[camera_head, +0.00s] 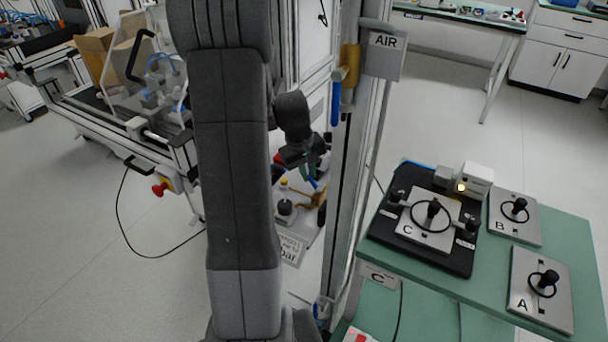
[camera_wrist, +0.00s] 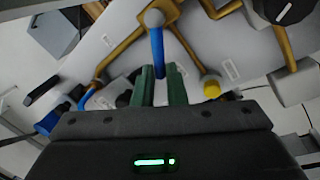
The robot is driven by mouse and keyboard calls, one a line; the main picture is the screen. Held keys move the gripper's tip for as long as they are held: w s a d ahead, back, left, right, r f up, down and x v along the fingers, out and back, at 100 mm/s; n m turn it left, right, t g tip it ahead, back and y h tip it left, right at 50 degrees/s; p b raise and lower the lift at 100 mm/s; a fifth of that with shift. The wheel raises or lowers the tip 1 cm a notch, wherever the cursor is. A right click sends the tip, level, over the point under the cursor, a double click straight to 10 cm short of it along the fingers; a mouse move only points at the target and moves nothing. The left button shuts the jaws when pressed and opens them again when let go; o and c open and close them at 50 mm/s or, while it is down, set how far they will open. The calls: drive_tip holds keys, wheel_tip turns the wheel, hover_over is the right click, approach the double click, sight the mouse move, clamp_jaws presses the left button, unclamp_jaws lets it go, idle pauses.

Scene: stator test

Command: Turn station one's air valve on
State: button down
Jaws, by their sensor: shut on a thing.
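My gripper (camera_wrist: 161,74) has two green fingers, shut on a blue valve lever (camera_wrist: 157,45) in the wrist view. The lever hangs from a grey round hub (camera_wrist: 154,18) on brass pipework, which branches to either side. Its lower end is hidden between the fingers. In the head view my gripper (camera_head: 307,171) is at the panel behind the frame post, with a little of the blue lever (camera_head: 314,184) showing by the fingers. A second blue lever (camera_wrist: 88,96) lies to the left in the wrist view. The small pipe tags are unreadable, so I cannot tell the station numbers.
A post carries an AIR sign (camera_head: 386,41) and another blue lever (camera_head: 336,104). A yellow cap (camera_wrist: 211,88) and a black knob (camera_wrist: 290,8) are right of my fingers. A green bench (camera_head: 472,283) with plates A, B and C stands at the right.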

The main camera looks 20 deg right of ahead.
drive_tip(key=d+m, duration=0.1)
drive_tip(key=m, duration=0.2)
drive_tip(key=d+m+g, duration=0.1)
drive_tip(key=m, duration=0.1)
drive_tip(key=shift+d+m, duration=0.3)
drive_tip(key=shift+d, duration=0.05)
drive_tip(key=m, duration=0.1)
drive_tip(key=d+m, duration=0.1)
drive_tip(key=m, duration=0.1)
drive_tip(key=shift+s+d, duration=0.2)
drive_tip(key=shift+s, duration=0.1)
drive_tip(key=shift+s+d+m+g+y, duration=0.15)
drive_tip(key=shift+d+m+g, duration=0.05)
drive_tip(key=shift+m, duration=0.4)
drive_tip(key=shift+s+d+m+g+y, duration=0.15)
drive_tip(key=shift+d+m+g, duration=0.05)
drive_tip(key=shift+m, duration=0.4)
drive_tip(key=c, duration=1.5)
unclamp_jaws()
drive_tip(key=shift+r, duration=0.15)
drive_tip(key=r, duration=0.4)
drive_tip(key=w+a+r+p, duration=0.1)
drive_tip(key=r, duration=0.4)
drive_tip(key=w+r, duration=0.1)
drive_tip(key=r, duration=0.3)
drive_tip(key=shift+a+r+p, duration=0.15)
drive_tip(key=shift+a+p, duration=0.2)
drive_tip(key=shift+p, duration=0.05)
